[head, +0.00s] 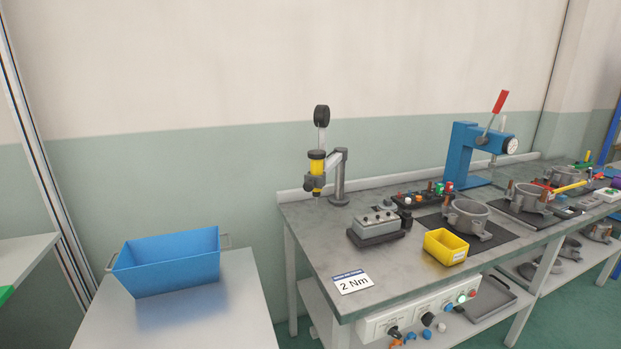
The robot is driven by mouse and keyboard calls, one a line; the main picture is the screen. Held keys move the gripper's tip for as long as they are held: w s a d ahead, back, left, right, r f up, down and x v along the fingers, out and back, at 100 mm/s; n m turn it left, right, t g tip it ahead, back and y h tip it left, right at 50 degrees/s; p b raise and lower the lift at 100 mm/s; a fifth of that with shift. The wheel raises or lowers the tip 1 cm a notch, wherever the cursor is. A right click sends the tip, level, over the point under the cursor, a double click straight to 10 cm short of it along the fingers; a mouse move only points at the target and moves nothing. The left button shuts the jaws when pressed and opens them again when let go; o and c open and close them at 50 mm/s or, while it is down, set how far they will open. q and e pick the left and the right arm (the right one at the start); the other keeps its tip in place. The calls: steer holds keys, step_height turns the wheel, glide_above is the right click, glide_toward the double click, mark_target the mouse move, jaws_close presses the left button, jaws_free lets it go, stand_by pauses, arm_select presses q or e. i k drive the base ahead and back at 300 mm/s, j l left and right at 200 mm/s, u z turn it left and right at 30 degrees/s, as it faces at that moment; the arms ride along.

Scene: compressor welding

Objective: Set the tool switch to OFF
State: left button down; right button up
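A white control panel (420,312) is mounted under the front edge of the grey workbench (335,250). It carries a black rotary knob (394,332) at its left end and a lit green indicator (462,298) toward its right end, with a red one beside it. The labels are too small to read, so I cannot tell which control is the tool switch or its setting. A grey box with small knobs (376,222) stands on the bench top. Neither of my grippers is in view.
A blue bin (168,262) stands on a separate table at the left. The bench holds a yellow bin (445,246), a "2 Nm" sign (353,282), a yellow-black tool on a stand (317,170), a blue lever press (465,150) and metal housings (467,215). The bench's front left top is mostly clear.

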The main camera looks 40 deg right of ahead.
mark_target(428, 317)
steer(key=z, duration=2)
